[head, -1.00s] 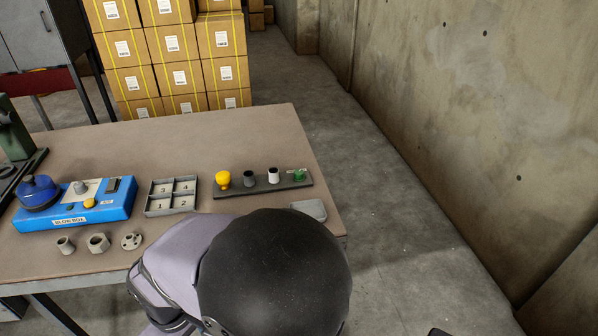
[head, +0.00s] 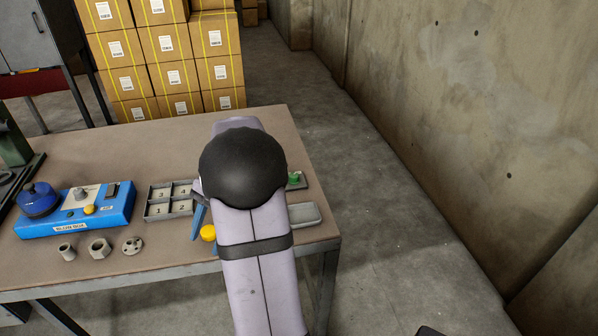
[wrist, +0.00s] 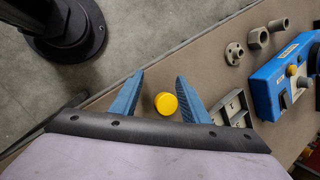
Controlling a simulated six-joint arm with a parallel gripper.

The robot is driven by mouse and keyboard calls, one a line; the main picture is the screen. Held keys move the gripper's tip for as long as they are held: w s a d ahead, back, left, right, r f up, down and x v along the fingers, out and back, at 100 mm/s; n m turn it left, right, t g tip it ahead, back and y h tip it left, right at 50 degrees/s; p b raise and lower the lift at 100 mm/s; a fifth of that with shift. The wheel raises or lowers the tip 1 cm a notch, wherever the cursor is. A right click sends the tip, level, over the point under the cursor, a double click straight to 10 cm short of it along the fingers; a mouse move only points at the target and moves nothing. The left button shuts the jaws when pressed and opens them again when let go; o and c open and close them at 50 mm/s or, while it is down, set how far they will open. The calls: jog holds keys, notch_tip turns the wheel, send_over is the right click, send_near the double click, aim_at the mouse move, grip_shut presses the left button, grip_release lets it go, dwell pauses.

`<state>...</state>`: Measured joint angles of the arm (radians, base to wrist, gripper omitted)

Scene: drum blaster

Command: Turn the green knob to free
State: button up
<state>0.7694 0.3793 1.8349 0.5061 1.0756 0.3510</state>
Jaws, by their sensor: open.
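A small green knob-like piece (head: 295,178) sits at the right end of the dark strip (head: 302,185) on the bench in the head view. My arm hides the rest of that strip. My gripper (head: 205,229) is left of and nearer the front than the green piece, with its blue fingers partly hidden by the arm. In the wrist view my gripper (wrist: 159,77) is open, with a yellow round piece (wrist: 166,104) between its spread fingers, closer to the right finger. The yellow piece (head: 208,233) also shows in the head view; its base is hidden.
A numbered grey tray (head: 158,213) is just left of my gripper. The blue box (head: 115,213) with a blue dome, a grey knob and a yellow button is farther left. Several grey fittings (head: 99,248) lie in front of it. A grey dish (head: 304,214) is at the right edge.

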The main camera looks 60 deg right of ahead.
aim_at(299, 183)
jog(key=d+m+t, duration=0.1)
jog(key=d+m, duration=0.2)
jog(key=d, duration=0.2)
jog(key=s+d+m+t+b, duration=0.1)
jog(key=d+m+t, duration=0.1)
jog(key=d, duration=0.3)
jog(key=s+d+m+t, duration=0.1)
jog(key=d+m+t, duration=0.1)
jog(key=d+m, duration=0.3)
jog(key=shift+d+f, duration=0.1)
jog(key=shift+d, duration=0.05)
jog(key=s+d+m+t, duration=0.1)
jog(key=d, duration=0.2)
jog(key=s+d+m+t+h, duration=0.1)
jog(key=d+m, duration=0.1)
jog(key=s+d+m+t+b, duration=0.1)
jog(key=s+d+m, duration=0.1)
jog(key=d, duration=0.1)
jog(key=shift+d+r+h, duration=0.25)
jog(key=shift+d+h, duration=0.05)
jog(key=s+d+m+t+h, duration=0.1)
jog(key=s+d, duration=0.1)
jog(key=s+d+r+m+t+h, duration=0.1)
jog(key=s+d+m, duration=0.1)
jog(key=d, duration=0.1)
jog(key=s+d+m, duration=0.2)
jog(key=d, duration=0.1)
jog(key=shift+s+r+t+h, duration=0.15)
jog(key=shift+s+t+h, duration=0.25)
jog(key=shift+x, duration=3.7)
